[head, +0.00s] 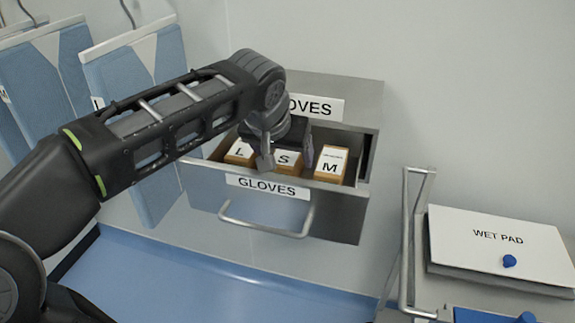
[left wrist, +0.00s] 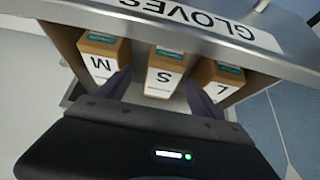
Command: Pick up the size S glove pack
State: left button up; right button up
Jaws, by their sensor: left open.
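The size S glove pack (head: 287,160) is an orange-brown box with a white label, standing in the open gloves drawer (head: 268,189) between the L pack (head: 239,151) and the M pack (head: 331,164). My left gripper (head: 287,162) is open over the drawer, one finger on each side of the S pack. In the left wrist view the S pack (left wrist: 165,74) shows between the two fingers, with the M pack (left wrist: 103,58) at left and the L pack (left wrist: 220,82) at right. Whether the fingers touch the S pack I cannot tell. My right gripper is not in view.
A metal handle (head: 265,229) sticks out from the drawer front. Blue garments (head: 140,90) hang at the left. A wet pad box (head: 500,243) and a metal rail (head: 408,240) stand at the right. A blue surface (head: 190,285) lies below.

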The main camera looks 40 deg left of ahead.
pick_arm(q)
jog(key=shift+w+a+f, duration=0.1)
jog(key=shift+w+f, duration=0.25)
jog(key=shift+f, duration=0.2)
jog(key=shift+a+p+x, duration=0.15)
jog(key=shift+p+x, duration=0.15)
jog(key=shift+x, duration=1.05)
jog(key=shift+a+p+x, duration=0.1)
jog(key=shift+p+x, duration=0.2)
jog(key=shift+x, duration=1)
jog(key=shift+r, duration=0.15)
jog(key=c, duration=1.5)
